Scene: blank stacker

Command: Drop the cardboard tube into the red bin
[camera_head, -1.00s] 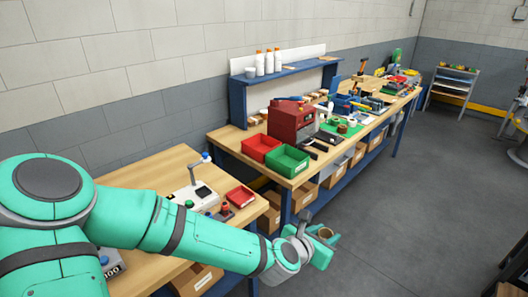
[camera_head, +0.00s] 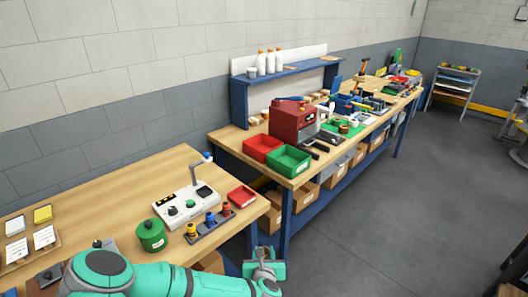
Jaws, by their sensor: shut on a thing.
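The red bin (camera_head: 249,151) stands on the far wooden bench, left of the green bin (camera_head: 289,174). It is open at the top. My gripper (camera_head: 266,270) is low at the bottom middle, in front of the bench's left end and below the level of its top. It is well apart from the red bin. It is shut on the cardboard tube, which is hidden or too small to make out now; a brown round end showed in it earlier.
A red machine (camera_head: 293,121) stands behind the bins. The near table (camera_head: 110,205) holds a small red tray (camera_head: 241,197), a white control box (camera_head: 187,204), a green canister (camera_head: 151,236) and a rack of spools (camera_head: 210,224). The grey floor (camera_head: 390,230) to the right is clear.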

